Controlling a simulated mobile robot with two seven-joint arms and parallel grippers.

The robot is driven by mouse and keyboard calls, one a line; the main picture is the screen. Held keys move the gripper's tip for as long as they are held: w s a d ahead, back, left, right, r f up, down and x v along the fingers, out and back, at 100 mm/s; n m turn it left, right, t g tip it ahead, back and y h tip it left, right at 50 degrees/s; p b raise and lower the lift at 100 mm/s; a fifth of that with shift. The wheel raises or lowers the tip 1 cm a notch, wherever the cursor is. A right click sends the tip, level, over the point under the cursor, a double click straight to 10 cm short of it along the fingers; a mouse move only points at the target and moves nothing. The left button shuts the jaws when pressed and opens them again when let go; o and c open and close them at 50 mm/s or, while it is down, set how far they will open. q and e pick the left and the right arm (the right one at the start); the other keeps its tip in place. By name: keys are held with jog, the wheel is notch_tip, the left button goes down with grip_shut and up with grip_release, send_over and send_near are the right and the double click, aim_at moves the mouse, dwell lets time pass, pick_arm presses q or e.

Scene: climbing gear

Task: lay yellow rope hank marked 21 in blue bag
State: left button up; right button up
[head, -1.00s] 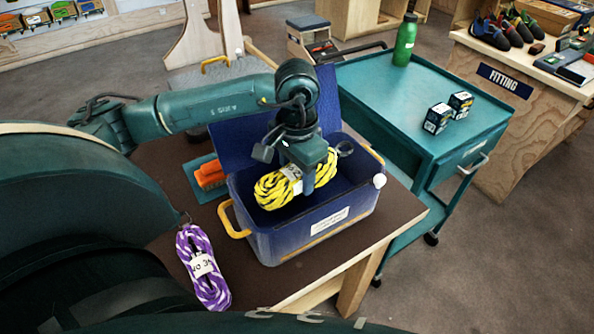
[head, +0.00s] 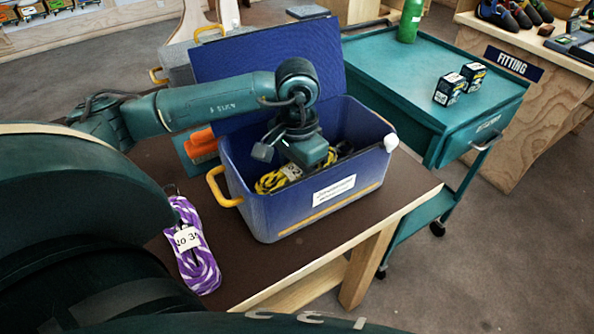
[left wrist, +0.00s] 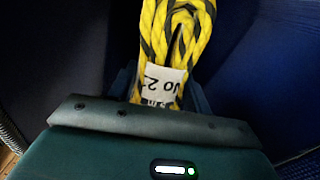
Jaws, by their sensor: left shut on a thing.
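The yellow and black rope hank (head: 270,181) is inside the open blue bag (head: 262,216), low between its walls. Its white paper band reads "No 2" with the rest cut off in the left wrist view, where the hank (left wrist: 178,35) extends ahead of the jaws. My left gripper (head: 303,170) reaches down into the bag and is shut on the hank at its band. The gripper also shows in the left wrist view (left wrist: 160,100). The hank's underside and any contact with the bag floor are hidden. My right gripper is not in view.
A purple and white rope hank (head: 192,246) lies on the brown table (head: 165,245) left of the bag. An orange item (head: 201,143) is behind the bag's left side. The bag's lid (head: 270,65) stands open behind. A teal cart (head: 415,75) with two small boxes stands to the right.

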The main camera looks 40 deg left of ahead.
pick_arm(q)
jog(key=shift+f, duration=0.4)
jog(key=o, duration=1.2)
jog(key=shift+r, duration=0.1)
notch_tip(320, 180, up, 13)
dwell(0.3)
